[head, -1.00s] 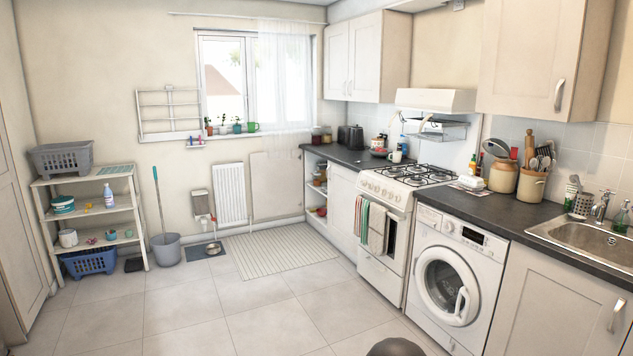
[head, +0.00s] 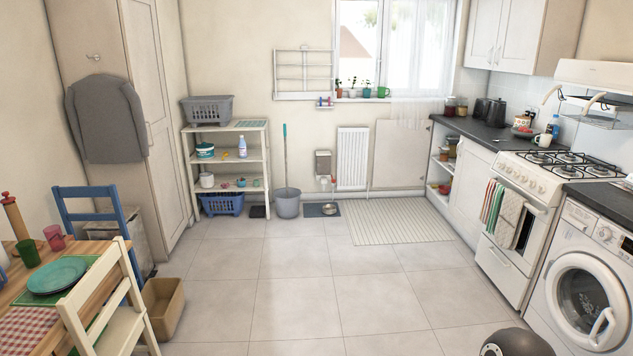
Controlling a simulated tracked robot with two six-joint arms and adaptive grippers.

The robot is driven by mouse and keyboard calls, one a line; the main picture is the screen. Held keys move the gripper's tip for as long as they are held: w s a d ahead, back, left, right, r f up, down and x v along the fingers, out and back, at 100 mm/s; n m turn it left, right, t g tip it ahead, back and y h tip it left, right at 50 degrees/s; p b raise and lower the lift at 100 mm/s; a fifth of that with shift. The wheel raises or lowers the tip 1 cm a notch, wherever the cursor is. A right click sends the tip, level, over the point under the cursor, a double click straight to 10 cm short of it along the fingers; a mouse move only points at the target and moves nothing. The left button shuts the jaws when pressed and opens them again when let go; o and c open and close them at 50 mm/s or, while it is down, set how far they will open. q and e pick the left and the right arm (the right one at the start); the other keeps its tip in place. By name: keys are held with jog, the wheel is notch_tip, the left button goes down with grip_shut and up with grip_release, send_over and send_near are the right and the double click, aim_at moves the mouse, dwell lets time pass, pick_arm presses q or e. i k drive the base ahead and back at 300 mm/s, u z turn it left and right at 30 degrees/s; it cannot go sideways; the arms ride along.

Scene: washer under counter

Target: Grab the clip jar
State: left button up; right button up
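Two small jars with dark contents stand side by side at the far end of the counter, under the window's right side: a left jar (head: 450,106) and a right jar (head: 462,108). They are too small to tell whether either has a clip lid. No other clip jar can be made out. Neither of my grippers is in view.
The cooker (head: 520,205) and washing machine (head: 585,290) line the right. A laid table (head: 22,285), chairs and a brown bin (head: 163,305) stand at left. The middle floor (head: 300,290) is clear.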

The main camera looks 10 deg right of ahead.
aim_at(444, 156)
jog(key=z, duration=0.1)
jog(key=i, duration=2.65)
jog(key=z, duration=0.2)
jog(key=i, duration=1.35)
jog(key=z, duration=0.35)
jog(key=i, duration=1.4)
jog(key=z, duration=0.5)
jog(key=i, duration=1.5)
jog(key=z, duration=0.5)
jog(key=i, duration=1.75)
jog(key=z, duration=0.3)
jog(key=i, duration=0.8)
jog(key=z, duration=0.05)
